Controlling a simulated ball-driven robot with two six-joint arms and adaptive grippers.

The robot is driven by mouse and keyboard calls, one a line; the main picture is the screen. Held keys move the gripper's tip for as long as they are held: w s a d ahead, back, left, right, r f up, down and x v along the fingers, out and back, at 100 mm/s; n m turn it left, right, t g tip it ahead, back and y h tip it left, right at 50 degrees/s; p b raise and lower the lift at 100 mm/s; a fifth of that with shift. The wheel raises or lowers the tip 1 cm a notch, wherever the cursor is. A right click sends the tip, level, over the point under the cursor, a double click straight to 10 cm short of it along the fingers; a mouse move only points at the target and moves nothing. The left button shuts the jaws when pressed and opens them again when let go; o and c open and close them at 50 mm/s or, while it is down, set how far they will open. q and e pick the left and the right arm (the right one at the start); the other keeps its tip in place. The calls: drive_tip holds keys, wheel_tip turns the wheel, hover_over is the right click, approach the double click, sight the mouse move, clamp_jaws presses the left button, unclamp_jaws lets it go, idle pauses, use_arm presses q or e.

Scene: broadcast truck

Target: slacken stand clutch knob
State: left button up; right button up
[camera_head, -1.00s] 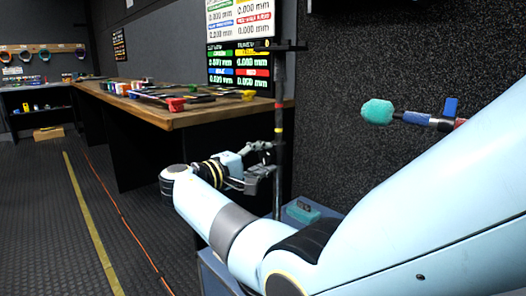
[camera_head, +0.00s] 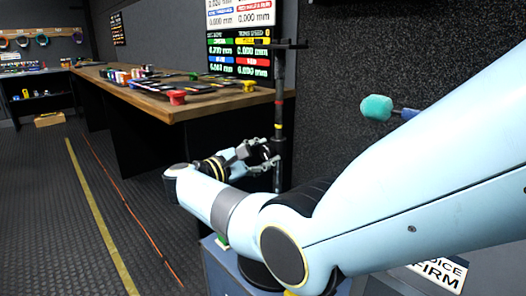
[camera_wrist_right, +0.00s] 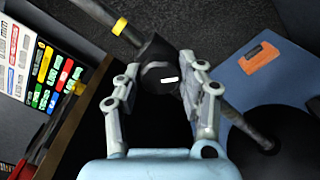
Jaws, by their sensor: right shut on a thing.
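The stand (camera_head: 280,100) is a dark upright pole with red and yellow bands beside the end of the wooden bench. Its black clutch knob (camera_wrist_right: 158,76), with a small white mark, shows between my finger pads in the right wrist view. My right gripper (camera_wrist_right: 164,82) is shut on the knob, and the pole runs diagonally behind it. In the head view, my right gripper (camera_head: 262,156) is at the pole below bench height; the knob is mostly hidden there by the fingers. My left gripper is not in view.
The wooden bench (camera_head: 190,112) runs along the wall with coloured items on top. A screen (camera_head: 240,50) hangs behind the stand. A teal foam-tipped object (camera_head: 377,107) projects at right. A blue surface (camera_wrist_right: 237,80) with an orange patch lies near the stand's foot.

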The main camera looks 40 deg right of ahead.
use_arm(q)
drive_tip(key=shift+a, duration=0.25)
use_arm(e)
drive_tip(key=o, duration=1.2)
drive_tip(key=shift+w, duration=0.1)
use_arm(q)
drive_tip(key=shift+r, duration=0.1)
use_arm(e)
drive_tip(key=a, duration=0.8)
drive_tip(key=s+a, duration=0.1)
drive_tip(key=a, duration=0.3)
drive_tip(key=shift+a, duration=0.1)
